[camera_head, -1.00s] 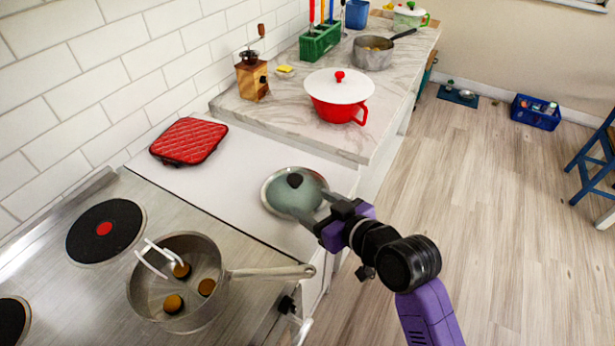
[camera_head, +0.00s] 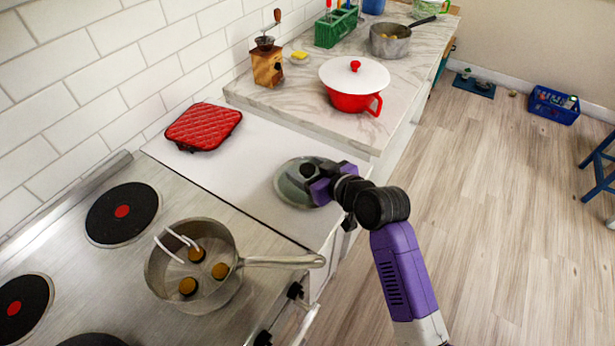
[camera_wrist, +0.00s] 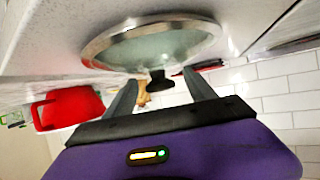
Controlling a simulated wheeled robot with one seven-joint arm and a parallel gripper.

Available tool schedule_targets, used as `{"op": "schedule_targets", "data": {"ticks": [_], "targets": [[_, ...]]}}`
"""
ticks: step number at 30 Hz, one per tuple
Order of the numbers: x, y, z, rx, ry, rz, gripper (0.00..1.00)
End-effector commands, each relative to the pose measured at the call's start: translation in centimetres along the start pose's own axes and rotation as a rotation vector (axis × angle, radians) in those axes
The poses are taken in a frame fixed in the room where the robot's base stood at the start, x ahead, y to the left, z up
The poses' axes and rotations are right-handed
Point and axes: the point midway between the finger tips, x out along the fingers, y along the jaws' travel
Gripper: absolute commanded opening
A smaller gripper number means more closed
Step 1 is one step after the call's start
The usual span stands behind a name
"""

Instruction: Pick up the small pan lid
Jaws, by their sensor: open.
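The small pan lid (camera_head: 298,184) is a round glass lid with a metal rim and a dark knob. It lies on the white counter between the stove and the marble worktop. My gripper (camera_head: 309,172) is over the lid at its knob, and partly hides the lid's right side. In the wrist view the lid (camera_wrist: 150,45) shows with its black knob (camera_wrist: 160,80) pointing between the two fingers of my gripper (camera_wrist: 158,90). The fingers are apart, one on each side of the knob. I cannot tell whether they touch it.
A red quilted mitt (camera_head: 203,126) lies left of the lid. A saucepan (camera_head: 192,265) with brown pieces stands on the stove, its handle reaching right. A red pot (camera_head: 353,85) with a white lid stands on the marble worktop (camera_head: 300,104).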

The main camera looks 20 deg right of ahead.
Motion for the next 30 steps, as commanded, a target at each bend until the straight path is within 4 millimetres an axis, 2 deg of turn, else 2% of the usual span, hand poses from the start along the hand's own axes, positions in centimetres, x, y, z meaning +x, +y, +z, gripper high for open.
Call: {"op": "schedule_targets", "data": {"ticks": [7,8,17,30], "targets": [[0.17,-0.01,-0.01,0.000,0.000,0.000,0.64],[0.17,-0.01,0.00,0.000,0.000,0.000,0.60],[0.17,-0.01,0.11,0.000,-0.002,0.000,0.01],[0.03,-0.02,-0.15,0.000,-0.003,-0.001,0.00]]}}
